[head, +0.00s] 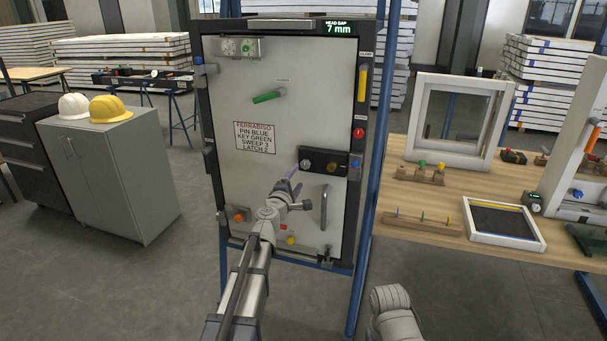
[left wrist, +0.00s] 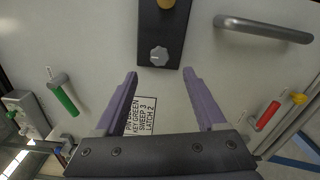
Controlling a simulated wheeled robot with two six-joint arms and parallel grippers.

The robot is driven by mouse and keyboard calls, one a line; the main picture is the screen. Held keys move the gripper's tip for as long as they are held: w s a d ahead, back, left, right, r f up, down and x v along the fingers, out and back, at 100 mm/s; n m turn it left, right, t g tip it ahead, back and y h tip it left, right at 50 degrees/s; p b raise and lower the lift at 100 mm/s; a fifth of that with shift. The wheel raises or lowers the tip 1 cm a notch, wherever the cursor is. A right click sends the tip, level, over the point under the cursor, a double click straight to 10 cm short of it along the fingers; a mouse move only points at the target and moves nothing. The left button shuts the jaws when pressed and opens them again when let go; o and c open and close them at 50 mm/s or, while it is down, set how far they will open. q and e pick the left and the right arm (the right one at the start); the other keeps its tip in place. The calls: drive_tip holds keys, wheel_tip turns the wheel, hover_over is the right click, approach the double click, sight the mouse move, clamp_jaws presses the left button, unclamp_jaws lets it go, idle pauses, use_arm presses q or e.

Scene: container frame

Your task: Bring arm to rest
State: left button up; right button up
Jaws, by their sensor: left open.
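My left arm reaches up from the bottom of the head view to a pale grey panel (head: 225,120) in a dark frame. My left gripper (head: 294,178), with purple fingers, is in front of the panel, just left of a black lock plate (head: 338,163). In the left wrist view my left gripper (left wrist: 160,74) is open and empty. Its fingertips are spread below a grey knob (left wrist: 159,56) on the plate, with nothing between them. Whether they touch the panel is hard to tell. Part of my right arm (head: 395,312) shows at the bottom; its gripper is out of view.
The panel carries a green handle (head: 268,97), a printed label (head: 255,137) and a metal pull handle (head: 324,207). A wooden bench (head: 400,190) with frames and small parts is at right. A grey cabinet (head: 110,180) with two helmets stands at left. Floor between is clear.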

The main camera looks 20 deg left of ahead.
use_arm(q)
drive_tip(key=s+d+f+m+g+h, duration=0.3)
drive_tip(key=s+d+m, duration=0.2)
drive_tip(key=d, duration=0.3)
drive_tip(key=s+d+f+m+g+h, duration=0.25)
drive_tip(key=s+d+f+m, duration=0.2)
drive_tip(key=d, duration=0.35)
drive_tip(key=s+d+f+m+g+h, duration=0.25)
drive_tip(key=s+d+m, duration=0.2)
drive_tip(key=d, duration=0.35)
drive_tip(key=s+d+f+m+g+y, duration=0.2)
drive_tip(key=s+d+f+m+g, duration=0.3)
drive_tip(key=s, duration=0.4)
drive_tip(key=s+a+f+m+g+y, duration=0.2)
drive_tip(key=s+a+f+g+y, duration=0.15)
drive_tip(key=s, duration=0.45)
drive_tip(key=s+a+f+m+g+y, duration=0.2)
drive_tip(key=s+a+f+m+y, duration=0.15)
drive_tip(key=s, duration=0.45)
wheel_tip(320, 180, up, 12)
drive_tip(key=a+p, duration=0.1)
drive_tip(key=p, duration=1.1)
drive_tip(key=shift+s+a+r+n+y, duration=0.15)
drive_tip(key=shift+n+y, duration=0.2)
drive_tip(key=shift+y, duration=0.05)
